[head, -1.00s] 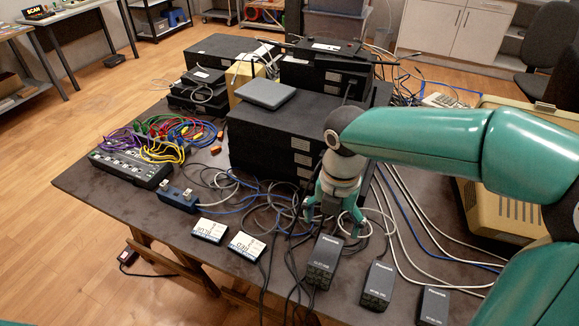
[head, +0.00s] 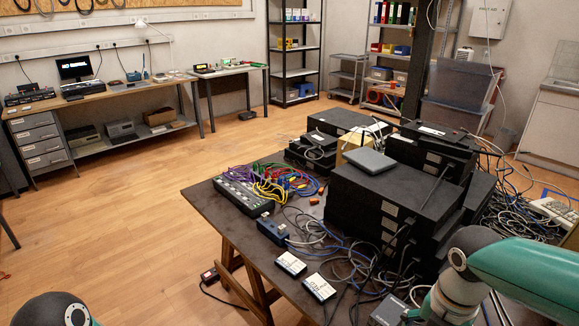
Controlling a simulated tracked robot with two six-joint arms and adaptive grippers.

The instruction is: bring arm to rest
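My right arm comes in from the right edge, with its teal forearm and pale wrist over the near right part of the dark table (head: 205,195). Only the top of my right gripper (head: 432,309) shows at the bottom edge, beside a dark power adapter (head: 388,310). Its fingertips are cut off, so I cannot tell whether it is open or holds anything. A rounded dark and teal part of my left arm shows at the bottom left corner. My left gripper is out of view.
A large black box (head: 385,195) carries a grey flat case (head: 370,161). A power strip (head: 243,195) with coloured cables sits at the table's left side. Two white-labelled boxes (head: 291,263) (head: 319,287) lie near the front edge. Open wooden floor (head: 130,210) lies left of the table.

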